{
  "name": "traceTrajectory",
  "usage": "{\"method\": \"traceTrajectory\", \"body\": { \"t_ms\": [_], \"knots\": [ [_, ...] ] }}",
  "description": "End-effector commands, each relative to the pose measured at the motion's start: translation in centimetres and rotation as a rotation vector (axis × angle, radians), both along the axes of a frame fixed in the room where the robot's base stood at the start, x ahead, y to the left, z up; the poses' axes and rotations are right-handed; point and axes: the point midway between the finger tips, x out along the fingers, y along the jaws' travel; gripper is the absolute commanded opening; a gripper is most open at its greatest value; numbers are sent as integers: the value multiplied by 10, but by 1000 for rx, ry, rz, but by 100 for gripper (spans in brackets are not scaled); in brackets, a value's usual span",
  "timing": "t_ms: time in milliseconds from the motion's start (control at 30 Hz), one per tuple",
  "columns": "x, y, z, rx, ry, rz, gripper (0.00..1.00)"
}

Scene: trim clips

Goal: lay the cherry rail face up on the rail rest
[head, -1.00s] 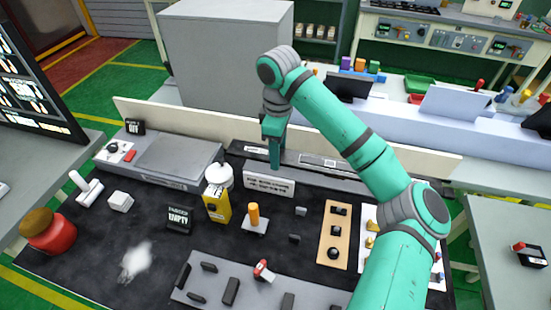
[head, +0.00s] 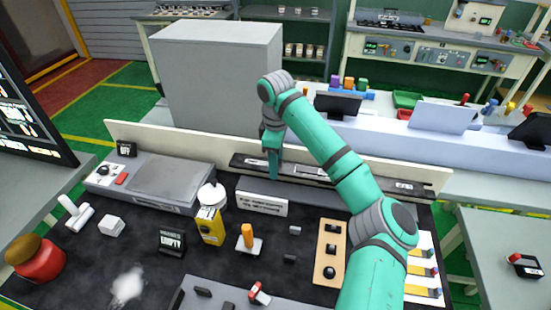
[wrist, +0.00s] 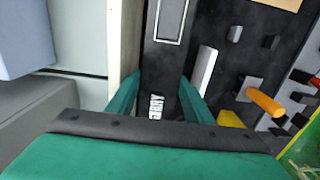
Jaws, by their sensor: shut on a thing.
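A long dark rail (head: 308,172) runs along the back of the bench in the head view, in front of a low pale wall. It bears white labels and a pale-framed panel. My gripper (head: 273,176) points down and is shut on the rail towards its left end. In the wrist view the dark rail (wrist: 167,60) passes between the fingers of my gripper (wrist: 160,78), with white lettering between them that is too small to read surely. I cannot make out the rail rest for certain, nor whether the rail touches anything below.
A yellow box (head: 209,227), a white-topped bottle (head: 211,196) and an orange-handled tool (head: 247,238) stand nearby. A tan switch board (head: 330,250) lies to the right. A large grey cabinet (head: 218,75) rises behind.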

Motion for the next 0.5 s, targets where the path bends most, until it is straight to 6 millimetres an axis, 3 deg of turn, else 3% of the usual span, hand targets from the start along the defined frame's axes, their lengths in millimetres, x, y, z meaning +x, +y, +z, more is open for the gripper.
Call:
{"method": "traceTrajectory", "body": {
  "t_ms": [500],
  "knots": [
    [0, 0, -51, 0, 1, -1, 0]
  ]
}}
